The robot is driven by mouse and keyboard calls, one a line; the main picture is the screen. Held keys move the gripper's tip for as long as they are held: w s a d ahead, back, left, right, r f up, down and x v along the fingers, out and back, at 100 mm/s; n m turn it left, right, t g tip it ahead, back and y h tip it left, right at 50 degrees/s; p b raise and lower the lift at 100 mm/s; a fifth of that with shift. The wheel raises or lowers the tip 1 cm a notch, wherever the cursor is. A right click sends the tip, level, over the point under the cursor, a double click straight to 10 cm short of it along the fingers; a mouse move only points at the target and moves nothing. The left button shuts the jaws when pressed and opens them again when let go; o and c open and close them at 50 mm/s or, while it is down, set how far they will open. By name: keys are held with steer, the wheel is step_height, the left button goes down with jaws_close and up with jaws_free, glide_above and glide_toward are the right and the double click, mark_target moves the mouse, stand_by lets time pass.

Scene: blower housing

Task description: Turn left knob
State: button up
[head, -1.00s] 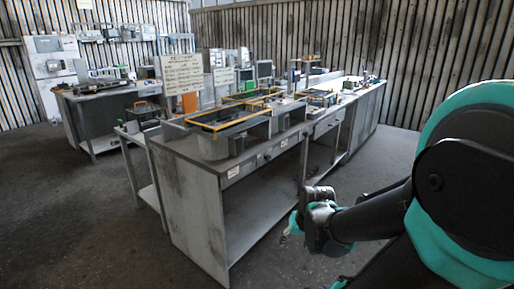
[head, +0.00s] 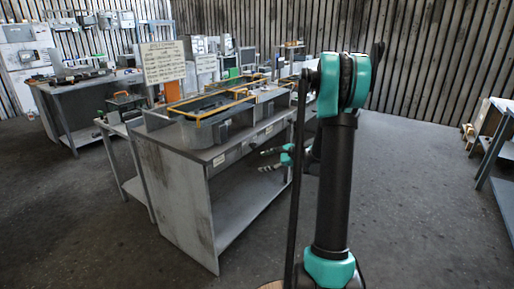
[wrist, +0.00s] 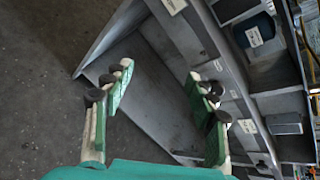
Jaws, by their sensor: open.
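My gripper (head: 268,160) is open at the front side of the grey bench (head: 170,165), partly hidden behind my arm in the head view. In the wrist view my gripper (wrist: 158,97) has its two green-padded fingers spread wide, with nothing held between them. The bench's front panel (wrist: 192,45) runs diagonally behind the right finger. A small dark round shape (wrist: 217,88) by the right fingertip may be a knob on that panel, but I cannot tell it surely from the finger's own dark parts. The left knob is not clearly identifiable in either view.
A signboard (head: 163,62) stands behind the bench. Orange-edged trays (head: 205,108) sit on the bench top. The bench's lower shelf (head: 240,213) is empty. Another table (head: 497,150) stands at the far right. The floor (head: 420,200) between is clear.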

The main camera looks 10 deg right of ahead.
steer(key=w+d+f+m+t+y, duration=0.2)
steer(key=w+d+m, duration=0.3)
steer(key=w+d, duration=0.15)
steer(key=m+t+y, duration=0.2)
steer(key=m, duration=0.2)
glide_toward(255, 145)
steer(key=x, duration=0.8)
steer(key=shift+a, duration=0.35)
steer(key=c, duration=1.2)
